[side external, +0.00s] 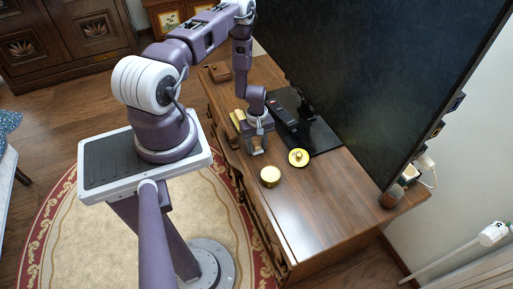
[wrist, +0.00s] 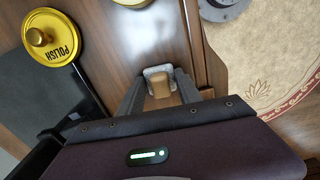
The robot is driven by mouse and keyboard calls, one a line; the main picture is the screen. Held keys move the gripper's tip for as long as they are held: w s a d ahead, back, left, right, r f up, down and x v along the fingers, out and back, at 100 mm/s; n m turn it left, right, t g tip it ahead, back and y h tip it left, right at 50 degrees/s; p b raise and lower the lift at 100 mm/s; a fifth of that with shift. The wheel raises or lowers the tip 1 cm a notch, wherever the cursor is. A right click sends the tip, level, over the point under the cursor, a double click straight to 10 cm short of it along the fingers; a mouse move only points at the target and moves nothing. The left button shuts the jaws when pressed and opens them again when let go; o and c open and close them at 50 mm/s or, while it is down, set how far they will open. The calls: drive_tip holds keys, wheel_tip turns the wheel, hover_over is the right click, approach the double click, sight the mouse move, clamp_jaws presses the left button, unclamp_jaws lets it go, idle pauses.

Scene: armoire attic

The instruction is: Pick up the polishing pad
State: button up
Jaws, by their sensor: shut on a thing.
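The polishing pad, a small tan block with a grey-white pad edge, sits between my gripper's fingers in the wrist view (wrist: 160,88). My gripper (wrist: 158,90) is shut on it, with a finger on each side. In the side view my gripper (side external: 257,147) points down, low over the wooden cabinet top, and mostly hides the pad. I cannot tell whether the pad touches the wood. A yellow disc with a knob, marked POLISH (wrist: 62,50), lies apart from my gripper; it also shows in the side view (side external: 294,161).
A gold round tin (side external: 270,177) stands near the cabinet's front edge. Yellow blocks (side external: 238,117) lie just left of my gripper. A large dark screen (side external: 390,70) on a black stand (side external: 322,138) rises behind. The cabinet top (side external: 325,205) is clear toward the lower right.

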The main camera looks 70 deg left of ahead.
sight(257, 145)
wheel_tip(257, 145, up, 10)
drive_tip(key=shift+r, duration=0.1)
drive_tip(key=o, duration=0.6)
drive_tip(key=c, duration=0.4)
drive_tip(key=shift+c, duration=0.2)
